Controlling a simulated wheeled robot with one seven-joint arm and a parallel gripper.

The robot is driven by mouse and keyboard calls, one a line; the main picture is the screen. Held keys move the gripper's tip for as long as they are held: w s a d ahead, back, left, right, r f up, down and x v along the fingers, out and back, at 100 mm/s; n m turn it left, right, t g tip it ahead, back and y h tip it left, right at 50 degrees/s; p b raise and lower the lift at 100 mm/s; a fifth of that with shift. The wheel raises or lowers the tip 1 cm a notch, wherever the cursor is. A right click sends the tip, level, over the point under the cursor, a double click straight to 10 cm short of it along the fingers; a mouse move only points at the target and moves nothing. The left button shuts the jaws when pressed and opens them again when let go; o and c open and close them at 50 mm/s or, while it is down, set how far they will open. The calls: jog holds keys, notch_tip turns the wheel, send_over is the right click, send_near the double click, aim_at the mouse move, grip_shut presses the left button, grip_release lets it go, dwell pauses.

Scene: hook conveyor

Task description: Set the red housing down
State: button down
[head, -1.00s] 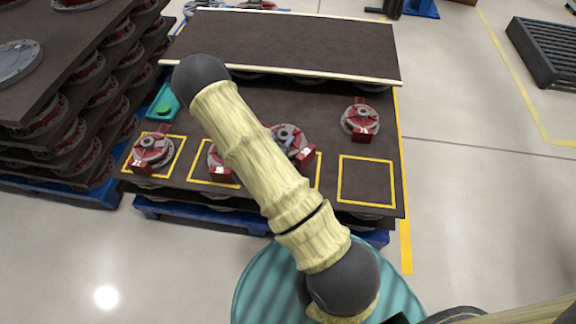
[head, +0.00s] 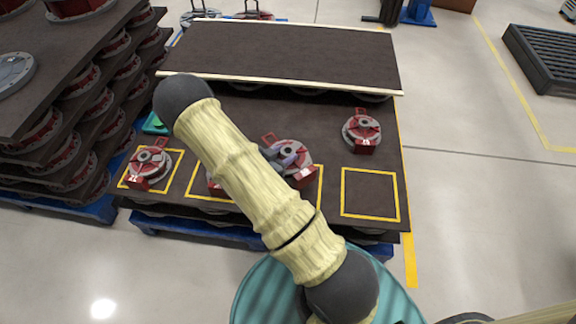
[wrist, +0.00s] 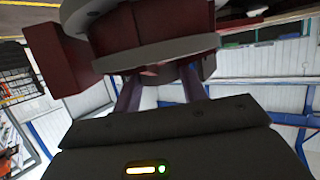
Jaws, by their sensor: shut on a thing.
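My gripper (head: 284,156) is shut on a red housing (head: 298,172) with a grey round flange. It is over the back part of the third yellow square (head: 320,188) on the dark board, partly behind my arm. Whether it touches the board cannot be told. In the wrist view, the two fingers (wrist: 160,95) hold the red housing (wrist: 150,35), its grey flange facing across the view. The fourth yellow square (head: 370,193) at the right is empty. One housing (head: 148,166) sits in the leftmost square, and another (head: 214,186) in the second is mostly hidden by my arm.
Another red housing (head: 361,132) stands on the board behind the empty square. A raised dark panel (head: 290,55) with pale edges lies at the back. A tall stack of housing-laden boards (head: 60,110) stands at the left.

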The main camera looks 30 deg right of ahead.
jog(key=shift+d+f+b, duration=0.1)
jog(key=shift+f+b, duration=0.6)
jog(key=shift+f, duration=1.55)
jog(key=shift+f+b, duration=0.75)
jog(key=shift+f, duration=1.1)
jog(key=shift+f, duration=0.1)
jog(key=c, duration=0.8)
grip_release()
jog(key=shift+s+f, duration=0.1)
jog(key=shift+f, duration=0.05)
jog(key=shift+a+r, duration=0.2)
jog(key=p+v, duration=0.3)
jog(key=v, duration=0.8)
jog(key=shift+s+a, duration=0.2)
jog(key=shift+a, duration=0.1)
jog(key=shift+r, duration=0.1)
